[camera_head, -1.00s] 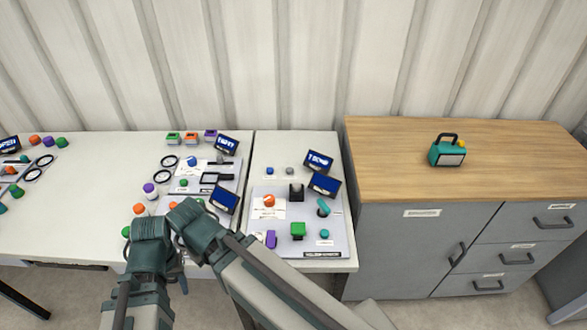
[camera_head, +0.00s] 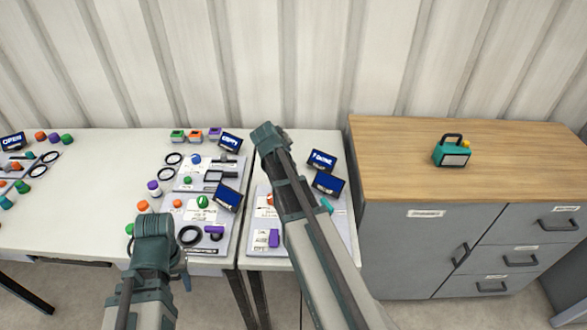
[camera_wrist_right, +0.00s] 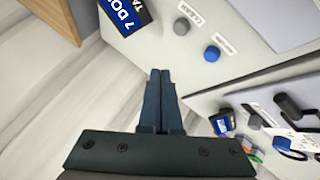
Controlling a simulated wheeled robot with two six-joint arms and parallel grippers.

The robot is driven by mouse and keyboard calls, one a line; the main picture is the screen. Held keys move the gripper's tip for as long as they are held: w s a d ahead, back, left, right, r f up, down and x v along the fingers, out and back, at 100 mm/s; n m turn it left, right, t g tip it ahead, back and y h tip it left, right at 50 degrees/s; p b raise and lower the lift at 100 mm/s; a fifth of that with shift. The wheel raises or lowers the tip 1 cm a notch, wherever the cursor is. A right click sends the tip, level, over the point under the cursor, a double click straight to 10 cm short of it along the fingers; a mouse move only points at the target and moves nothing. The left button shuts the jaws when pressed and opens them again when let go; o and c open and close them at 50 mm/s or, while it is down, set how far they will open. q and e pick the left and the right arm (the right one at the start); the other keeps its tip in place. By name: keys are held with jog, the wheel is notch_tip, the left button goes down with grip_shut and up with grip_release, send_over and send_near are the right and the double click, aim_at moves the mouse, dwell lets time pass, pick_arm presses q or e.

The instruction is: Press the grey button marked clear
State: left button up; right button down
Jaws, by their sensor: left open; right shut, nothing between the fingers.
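The grey button (camera_wrist_right: 181,26) is a small round knob on the pale table top, with a label reading CLEAR beside it in the right wrist view. A blue button (camera_wrist_right: 212,54) stands next to it. My right gripper (camera_wrist_right: 162,75) is shut and empty; in that view its fingertips lie below the grey button and apart from it. In the head view my right gripper (camera_head: 268,138) is over the back part of the right table, and my arm hides both buttons. My left gripper (camera_head: 154,232) is open at the front of the left table; its fingers are mostly hidden.
Two displays (camera_head: 321,159) (camera_head: 328,183) stand right of my right arm. A panel with a purple block (camera_head: 274,238) lies under that arm. The left table carries several knobs, rings and displays. A wooden-topped cabinet (camera_head: 400,165) with a teal box (camera_head: 452,151) stands at the right.

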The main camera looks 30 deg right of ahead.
jog(key=d, duration=0.2)
jog(key=w+d+r, duration=0.1)
jog(key=shift+d+h, duration=0.1)
jog(key=shift+h, duration=0.2)
jog(key=shift+f, duration=0.2)
notch_tip(320, 180, down, 9)
jog(key=b, duration=0.9)
jog(key=shift+r, duration=0.2)
dwell(1.3)
jog(key=shift+f+b, duration=0.35)
jog(key=shift+f, duration=0.05)
jog(key=shift+s+f+b, duration=0.1)
jog(key=shift+f+b, duration=0.4)
dwell(0.6)
jog(key=shift+r, duration=0.1)
jog(key=shift+r+p, duration=0.85)
jog(key=shift+p, duration=0.1)
